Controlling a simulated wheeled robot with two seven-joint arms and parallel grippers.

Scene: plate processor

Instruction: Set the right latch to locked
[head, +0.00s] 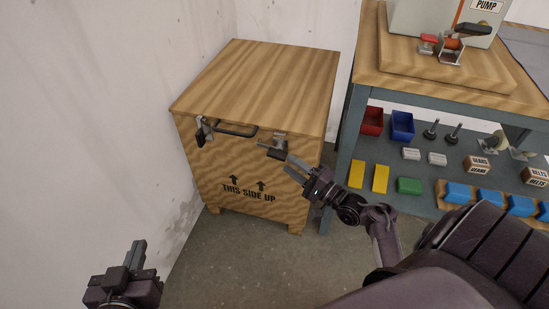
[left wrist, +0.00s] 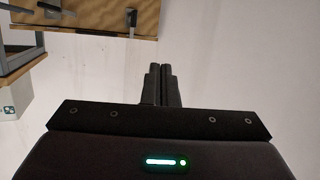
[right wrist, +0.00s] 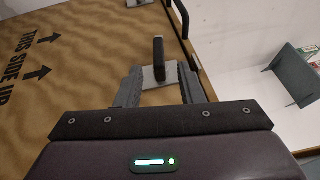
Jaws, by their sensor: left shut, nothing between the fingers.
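The right latch (head: 280,143) is on the front of a wooden crate (head: 290,75), near the top right edge. It has a metal plate and a dark lever. My right gripper (head: 290,164) is open just in front of it. In the right wrist view, the latch's dark lever (right wrist: 159,52) shows beyond and between the spread fingers of my right gripper (right wrist: 160,84); I cannot tell whether they touch. My left gripper (head: 137,250) is at the lower left, away from the crate. In the left wrist view my left gripper (left wrist: 160,70) is shut and empty.
A left latch (head: 202,130) and a dark bar handle (head: 236,130) are on the same crate front. A workbench (head: 345,130) with bins and parts on its lower shelf stands close to the right. A white wall (head: 80,120) is at the left.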

